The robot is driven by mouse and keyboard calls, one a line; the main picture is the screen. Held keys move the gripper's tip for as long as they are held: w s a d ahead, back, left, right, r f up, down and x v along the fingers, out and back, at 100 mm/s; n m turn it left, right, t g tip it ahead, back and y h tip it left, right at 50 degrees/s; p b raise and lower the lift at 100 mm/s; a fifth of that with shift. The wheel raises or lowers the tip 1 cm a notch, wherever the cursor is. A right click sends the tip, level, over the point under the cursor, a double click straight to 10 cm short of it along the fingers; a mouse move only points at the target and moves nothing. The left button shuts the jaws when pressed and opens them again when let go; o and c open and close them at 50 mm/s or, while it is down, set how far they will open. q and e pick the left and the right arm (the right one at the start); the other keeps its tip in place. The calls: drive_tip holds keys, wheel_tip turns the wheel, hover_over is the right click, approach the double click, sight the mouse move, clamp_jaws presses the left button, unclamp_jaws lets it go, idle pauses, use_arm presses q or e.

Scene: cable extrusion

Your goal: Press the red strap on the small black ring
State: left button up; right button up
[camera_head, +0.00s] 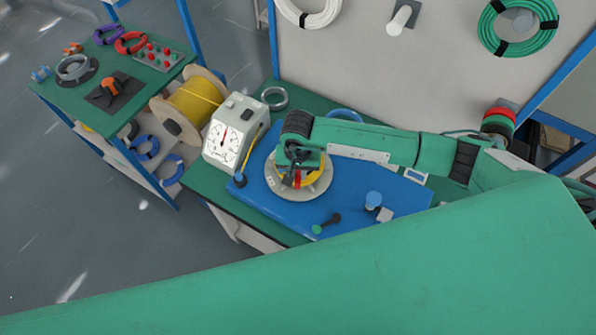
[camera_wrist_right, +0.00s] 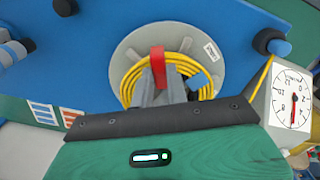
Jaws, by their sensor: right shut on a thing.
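My right gripper (camera_head: 298,176) points down over a coil of yellow cable (camera_head: 318,178) on a round grey disc (camera_head: 285,193). In the right wrist view its fingers (camera_wrist_right: 161,80) are shut on the red strap (camera_wrist_right: 157,60), which stands up at their tips above the yellow coil (camera_wrist_right: 130,84). The strap also shows as a small red patch (camera_head: 297,181) under the gripper in the head view. The fingers hide part of the coil and the disc's middle. I cannot clearly make out a small black ring. My left gripper is not in view.
The disc lies on a blue board (camera_head: 350,207). A dial gauge (camera_head: 228,135) stands close to its left, with a yellow spool (camera_head: 190,100) beyond. A green-tipped black handle (camera_head: 327,223) and a blue knob (camera_head: 373,199) stand to the right. A green side table (camera_head: 130,85) holds several cables.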

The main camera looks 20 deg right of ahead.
drive_tip(key=shift+s+f+b, duration=0.1)
drive_tip(key=shift+f+b, duration=0.35)
drive_tip(key=shift+b, duration=0.35)
idle(1.2)
idle(0.4)
drive_tip(key=o, duration=0.9)
drive_tip(key=shift+c, duration=0.2)
drive_tip(key=shift+r, duration=0.1)
drive_tip(key=shift+r+p, duration=0.3)
drive_tip(key=shift+r, duration=0.3)
drive_tip(key=shift+r+p, duration=1.15)
drive_tip(key=shift+r, duration=2.25)
